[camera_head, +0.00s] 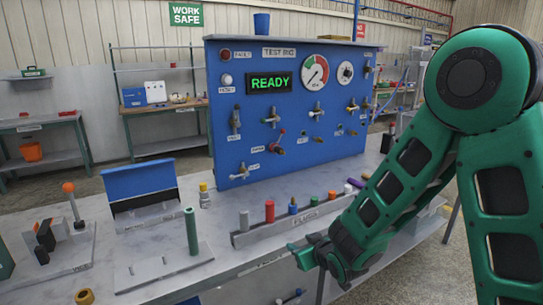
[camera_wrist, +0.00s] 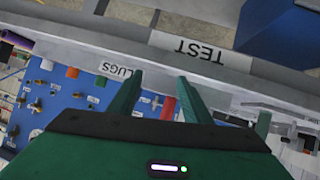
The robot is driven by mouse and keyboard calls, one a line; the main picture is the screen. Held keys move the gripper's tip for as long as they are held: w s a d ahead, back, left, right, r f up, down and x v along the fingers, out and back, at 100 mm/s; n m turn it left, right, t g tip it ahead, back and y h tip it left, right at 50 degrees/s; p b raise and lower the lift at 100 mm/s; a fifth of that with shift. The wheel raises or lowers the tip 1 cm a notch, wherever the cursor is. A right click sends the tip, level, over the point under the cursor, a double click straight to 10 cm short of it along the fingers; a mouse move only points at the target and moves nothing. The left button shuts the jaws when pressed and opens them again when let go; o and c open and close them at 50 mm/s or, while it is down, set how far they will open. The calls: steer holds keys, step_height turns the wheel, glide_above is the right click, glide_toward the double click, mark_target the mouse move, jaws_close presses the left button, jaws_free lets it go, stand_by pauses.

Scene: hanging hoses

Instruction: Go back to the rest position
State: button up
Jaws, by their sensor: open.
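My gripper (camera_head: 305,254) is at the end of my green arm, by the front edge of the grey bench (camera_head: 235,268) in the head view. In the wrist view my gripper (camera_wrist: 152,88) shows two green fingers spread apart with nothing between them. The blue test rig panel (camera_head: 300,110) stands upright on the bench, with a lit READY display (camera_head: 269,83), gauges and several valves. A rail with several coloured plugs (camera_head: 269,211) lies on the bench between the panel and my gripper. My arm hides the right part of the bench.
A green post (camera_head: 191,231) stands on a plate on the bench. A blue open box (camera_head: 140,187) and a vise with an orange-knobbed lever (camera_head: 70,200) are to its left. Other work tables (camera_head: 40,127) stand behind on the left. Floor shows at the lower right.

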steer(key=s+d+r+m+g+h, duration=0.2)
steer(key=s+d, duration=0.2)
steer(key=d, duration=0.5)
steer(key=s+d+r+m+g+h, duration=0.2)
steer(key=s+d, duration=0.2)
steer(key=d, duration=0.5)
steer(key=s+d+r+m+g+h, duration=0.15)
steer(key=s+d, duration=0.25)
steer(key=d, duration=0.4)
steer(key=s+d+r+m+g, duration=0.1)
steer(key=s+d+m+g, duration=0.1)
steer(key=s, duration=0.6)
steer(key=s+d+r+m+g+y, duration=0.1)
steer(key=s+r+m, duration=0.1)
steer(key=s, duration=0.7)
steer(key=s+d+r+m+g+y, duration=0.1)
steer(key=s+d+r+m+g, duration=0.1)
steer(key=s, duration=0.6)
steer(key=shift+s+d+m+g, duration=0.35)
steer(key=shift+s+m, duration=0.05)
steer(key=shift+m, duration=0.05)
steer(key=shift+w+f, duration=0.2)
steer(key=shift+w, duration=0.45)
